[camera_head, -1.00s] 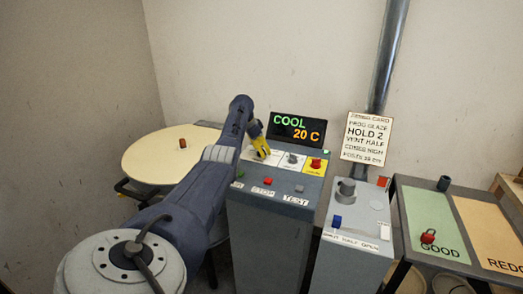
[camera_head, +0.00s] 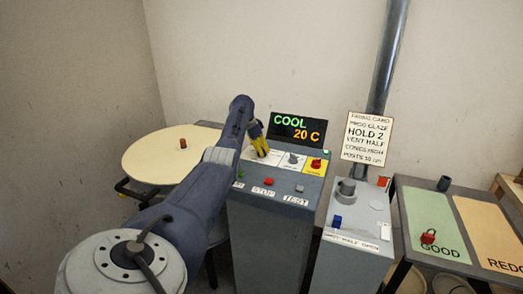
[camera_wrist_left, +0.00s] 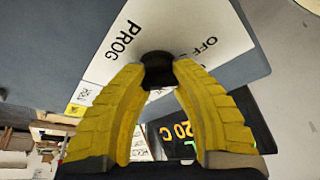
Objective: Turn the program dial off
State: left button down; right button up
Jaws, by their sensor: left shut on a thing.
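The program dial (camera_wrist_left: 159,69) is a dark round knob on a white plate marked PROG and OFF in the left wrist view. My left gripper (camera_wrist_left: 159,75) has yellow ribbed fingers, with their tips closed around the knob's sides. In the head view the left gripper (camera_head: 262,147) is at the left end of the control panel (camera_head: 262,174), and it hides the dial there. Which mark the dial points to is hidden. The display (camera_head: 297,129) reads COOL and 20 C. My right gripper is not in view.
A grey knob (camera_head: 293,159) and a red knob (camera_head: 316,163) sit right of the gripper. Green, red and grey buttons line the panel front. A round cream table (camera_head: 150,160) is left. A vent box (camera_head: 345,235) and GOOD mat (camera_head: 432,215) are right.

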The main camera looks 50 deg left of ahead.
pick_arm(q)
jog(key=shift+w+r+n+y, duration=0.1)
jog(key=shift+n+y, duration=0.3)
jog(key=shift+n, duration=0.65)
jog(key=shift+w+r+n+y, duration=0.1)
jog(key=shift+n+y, duration=0.3)
jog(key=shift+n, duration=0.65)
jog(key=c, duration=1)
grip_release()
jog(key=shift+d, duration=0.15)
jog(key=shift+o, duration=0.5)
jog(key=shift+f, duration=0.15)
jog(key=shift+s, duration=0.1)
jog(key=v, duration=1.2)
jog(key=shift+s, duration=0.1)
